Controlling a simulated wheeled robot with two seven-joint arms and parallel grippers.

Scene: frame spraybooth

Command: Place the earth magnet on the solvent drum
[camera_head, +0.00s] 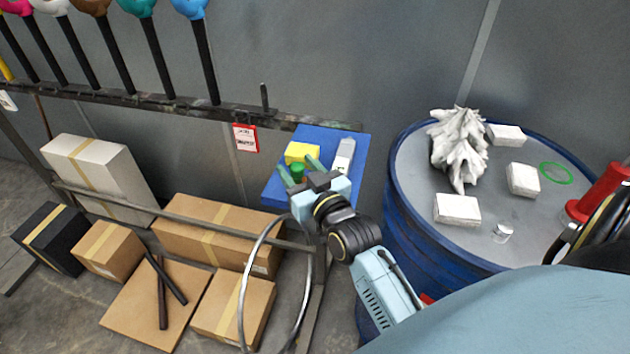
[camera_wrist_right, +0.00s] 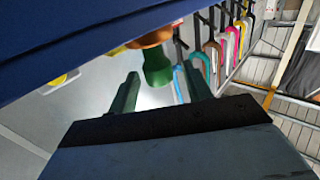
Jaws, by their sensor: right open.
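A small green knob-like piece (camera_head: 297,171), which looks like the earth magnet, stands on a blue surface (camera_head: 332,136) left of centre in the head view. In the right wrist view the green piece (camera_wrist_right: 157,68) joins an orange-brown part against the blue surface. My right gripper (camera_head: 296,163) is open, its green fingers on either side of the green piece; contact cannot be told. The solvent drum (camera_head: 400,215) is the large blue drum at right with a grey top. A green ring (camera_head: 556,173) is marked on the drum's top, with nothing in it. My left gripper is out of view.
A yellow block (camera_head: 302,152) and a grey-white item (camera_head: 344,155) share the blue surface. A red object (camera_head: 602,190) is at the right edge. A rail and boxes lie left.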

